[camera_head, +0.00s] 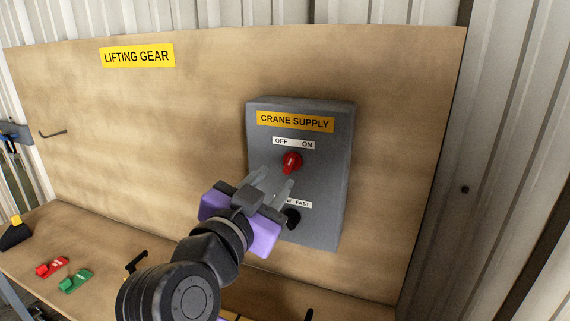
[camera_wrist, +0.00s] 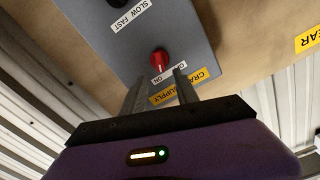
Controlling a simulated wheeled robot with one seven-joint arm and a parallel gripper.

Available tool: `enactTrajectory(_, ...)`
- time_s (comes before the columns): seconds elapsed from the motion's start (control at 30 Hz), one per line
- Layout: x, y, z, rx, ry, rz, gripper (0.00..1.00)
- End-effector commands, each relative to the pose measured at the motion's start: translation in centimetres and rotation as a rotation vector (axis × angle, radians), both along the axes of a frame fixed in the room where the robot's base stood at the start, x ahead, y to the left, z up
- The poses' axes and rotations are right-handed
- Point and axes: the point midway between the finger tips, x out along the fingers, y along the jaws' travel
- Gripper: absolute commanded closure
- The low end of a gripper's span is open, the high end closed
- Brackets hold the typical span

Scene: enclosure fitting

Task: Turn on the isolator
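The isolator is a red rotary knob (camera_head: 291,163) on a grey box (camera_head: 334,165) labelled CRANE SUPPLY, below an OFF/ON label (camera_head: 293,143). A pale mark shows on the knob, but I cannot tell surely which word it points to. My gripper (camera_head: 271,184) is open and empty, just below and in front of the knob, its fingers reaching towards the box. In the wrist view, which is upside down, the knob (camera_wrist: 159,60) appears between and beyond the two spread fingertips (camera_wrist: 160,80), with no clear contact.
A black knob (camera_head: 293,217) with a SLOW/FAST label sits lower on the box, partly hidden by my gripper. The box is on a wooden board (camera_head: 200,110) with a LIFTING GEAR sign (camera_head: 137,56). Red (camera_head: 52,268) and green (camera_head: 75,281) items lie on the bench at left.

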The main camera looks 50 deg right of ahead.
Motion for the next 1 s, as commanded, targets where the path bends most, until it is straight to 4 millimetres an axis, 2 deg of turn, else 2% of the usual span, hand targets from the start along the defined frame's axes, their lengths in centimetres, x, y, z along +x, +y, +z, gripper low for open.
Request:
enactTrajectory(0.17,0.4,-1.5,0.1,0.01,-0.013,-0.005,0.64)
enactTrajectory(0.4,1.6,-5.0,0.1,0.01,-0.011,-0.003,0.64)
enactTrajectory(0.6,2.4,-6.9,0.0,0.009,-0.012,-0.001,0.64)
enactTrajectory(0.97,2.7,-7.3,-0.2,0.009,-0.013,0.003,0.64)
enactTrajectory(1.0,2.7,-7.3,-0.2,0.009,-0.013,0.003,0.72)
